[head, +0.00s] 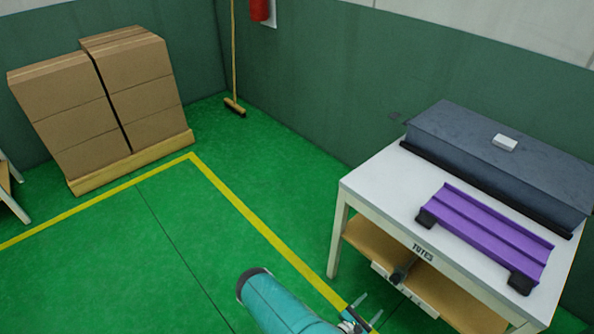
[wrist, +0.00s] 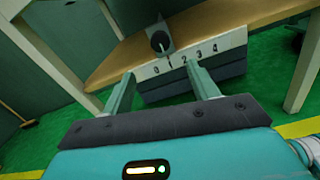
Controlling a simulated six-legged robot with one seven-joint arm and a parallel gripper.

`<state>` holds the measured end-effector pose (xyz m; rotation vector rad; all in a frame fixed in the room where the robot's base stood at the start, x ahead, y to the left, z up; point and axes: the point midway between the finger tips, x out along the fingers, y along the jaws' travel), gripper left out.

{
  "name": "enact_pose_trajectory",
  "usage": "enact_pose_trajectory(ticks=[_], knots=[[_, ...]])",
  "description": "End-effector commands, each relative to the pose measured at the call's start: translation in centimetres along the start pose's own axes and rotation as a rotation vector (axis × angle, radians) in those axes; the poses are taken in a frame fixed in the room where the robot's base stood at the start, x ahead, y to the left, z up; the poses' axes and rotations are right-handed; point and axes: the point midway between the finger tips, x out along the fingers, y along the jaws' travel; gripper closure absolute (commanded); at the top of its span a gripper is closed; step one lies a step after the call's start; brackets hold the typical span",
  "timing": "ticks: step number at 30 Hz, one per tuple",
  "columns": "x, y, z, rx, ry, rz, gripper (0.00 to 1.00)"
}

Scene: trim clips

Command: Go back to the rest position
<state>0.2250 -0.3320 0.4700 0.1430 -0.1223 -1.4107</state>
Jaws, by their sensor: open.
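My gripper (head: 369,308) is low at the bottom of the head view, in front of the white table (head: 372,186). The fingers look apart from the strip, but the gap is hard to judge. On the table top lie a purple rail (head: 485,232) with dark end blocks and a long dark grey block (head: 465,140) with a small white piece (head: 505,143) on it.
Stacked cardboard boxes (head: 95,95) stand on a pallet (head: 135,165) at the back left. Yellow lines (head: 245,210) mark the green floor. The floor left of my arm is clear.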

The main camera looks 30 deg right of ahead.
Motion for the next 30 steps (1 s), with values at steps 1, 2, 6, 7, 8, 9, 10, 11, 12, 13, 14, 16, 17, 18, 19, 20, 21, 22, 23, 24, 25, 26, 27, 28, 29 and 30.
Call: enact_pose_trajectory(ticks=[1, 2, 6, 7, 8, 9, 10, 11, 12, 13, 14, 16, 17, 18, 19, 20, 21, 22, 23, 24, 25, 26, 27, 28, 29, 30], knots=[[0.0, 0.0, 0.0, 0.000, 0.000, 0.000, 0.41], [0.0, 0.0, 0.0, 0.000, 0.000, 0.000, 0.41], [0.0, 0.6, 0.3, 0.011, -0.004, -0.009, 0.41], [0.0, 0.9, 0.5, 0.019, -0.008, -0.017, 0.41], [0.0, 1.4, 0.8, 0.028, -0.012, -0.026, 0.41], [-0.1, 2.3, 1.3, 0.045, -0.018, -0.043, 0.41], [-0.1, 3.0, 1.7, 0.061, -0.024, -0.059, 0.41], [-0.2, 3.9, 2.3, 0.078, -0.030, -0.077, 0.41], [-0.3, 5.0, 3.1, 0.105, -0.039, -0.106, 0.41], [-0.4, 5.9, 3.8, 0.125, -0.044, -0.128, 0.41], [-0.5, 6.8, 4.5, 0.146, -0.049, -0.152, 0.41], [-0.8, 8.8, 6.2, 0.195, -0.059, -0.209, 0.41], [-1.0, 9.6, 7.0, 0.214, -0.062, -0.232, 0.41], [-1.2, 10.6, 8.0, 0.242, -0.065, -0.265, 0.41], [-1.4, 11.4, 8.7, 0.264, -0.066, -0.289, 0.41], [-1.6, 12.1, 9.5, 0.284, -0.066, -0.312, 0.41], [-1.9, 13.0, 10.5, 0.311, -0.065, -0.344, 0.41], [-2.1, 13.6, 11.2, 0.332, -0.065, -0.368, 0.41], [-2.4, 14.3, 12.0, 0.352, -0.063, -0.391, 0.41], [-2.7, 15.2, 13.1, 0.379, -0.059, -0.423, 0.41], [-3.0, 15.8, 13.8, 0.401, -0.055, -0.447, 0.41], [-3.3, 16.3, 14.6, 0.421, -0.050, -0.470, 0.41], [-3.6, 17.1, 15.7, 0.448, -0.043, -0.500, 0.41], [-3.9, 17.6, 16.5, 0.469, -0.038, -0.523, 0.41], [-4.2, 18.1, 17.3, 0.489, -0.032, -0.546, 0.41], [-4.6, 18.8, 18.4, 0.516, -0.021, -0.575, 0.41]])
